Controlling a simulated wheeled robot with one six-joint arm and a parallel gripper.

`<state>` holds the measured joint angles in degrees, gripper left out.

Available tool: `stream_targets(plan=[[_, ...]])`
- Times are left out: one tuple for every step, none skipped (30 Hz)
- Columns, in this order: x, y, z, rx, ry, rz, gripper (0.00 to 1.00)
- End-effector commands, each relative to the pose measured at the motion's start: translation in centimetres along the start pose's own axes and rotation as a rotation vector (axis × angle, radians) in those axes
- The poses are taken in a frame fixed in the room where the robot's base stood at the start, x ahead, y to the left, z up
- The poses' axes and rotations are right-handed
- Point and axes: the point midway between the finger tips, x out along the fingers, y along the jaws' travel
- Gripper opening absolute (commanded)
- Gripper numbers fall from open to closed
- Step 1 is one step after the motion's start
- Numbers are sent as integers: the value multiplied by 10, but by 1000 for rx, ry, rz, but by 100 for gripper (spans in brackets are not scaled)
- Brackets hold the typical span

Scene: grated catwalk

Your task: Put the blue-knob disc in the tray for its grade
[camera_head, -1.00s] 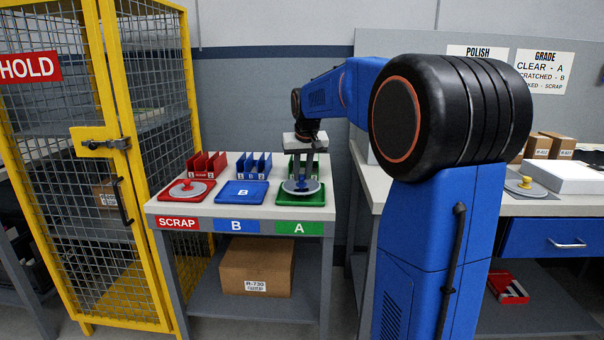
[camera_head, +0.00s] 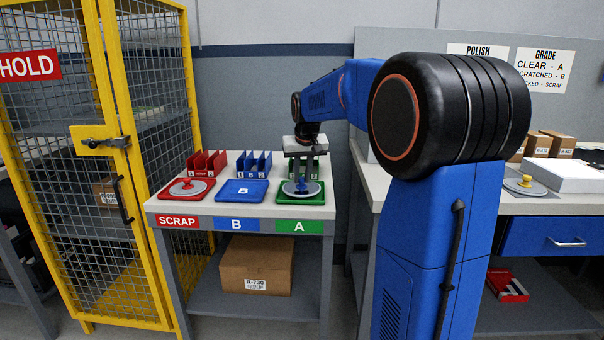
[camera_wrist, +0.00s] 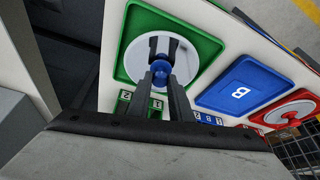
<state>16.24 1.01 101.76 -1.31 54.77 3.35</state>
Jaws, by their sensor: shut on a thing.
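The blue-knob disc (camera_head: 313,188) is a shiny round plate with a blue knob. It is at the green A tray (camera_head: 325,198), inside the tray's rim as seen from above; whether it touches the floor I cannot tell. My gripper (camera_head: 302,178) points down over it, shut on the knob. In the wrist view the two dark fingers hold the blue knob (camera_wrist: 161,69), and the mirror-like disc (camera_wrist: 137,58) reflects them. The blue B tray (camera_head: 241,191) is empty. The red SCRAP tray (camera_head: 167,194) holds a grey disc with a red knob (camera_head: 188,185).
Red (camera_head: 206,163) and blue (camera_head: 254,163) bins stand behind the trays; a green one is partly hidden by my gripper. A yellow mesh cage (camera_head: 150,150) is at left. The right bench (camera_head: 560,205) holds a yellow-knob disc (camera_head: 525,184). A sign (camera_head: 541,72) lists grades.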

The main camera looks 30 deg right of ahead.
Motion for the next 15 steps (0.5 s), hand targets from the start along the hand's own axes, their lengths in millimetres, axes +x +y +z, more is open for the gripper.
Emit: stream_targets(plan=[[2,0,1,0,-1,0,0],[3,0,1,0,-1,0,0],[4,0,2,0,0,0,0],[5,0,2,0,0,0,0],[6,0,2,0,0,0,0],[7,0,3,0,1,0,0],[7,0,3,0,1,0,0],[8,0,3,0,1,0,0],[9,0,4,0,1,0,0],[10,0,4,0,1,0,0],[10,0,4,0,1,0,0],[11,0,4,0,1,0,0],[11,0,4,0,1,0,0],[11,0,4,0,1,0,0],[11,0,4,0,1,0,0]])
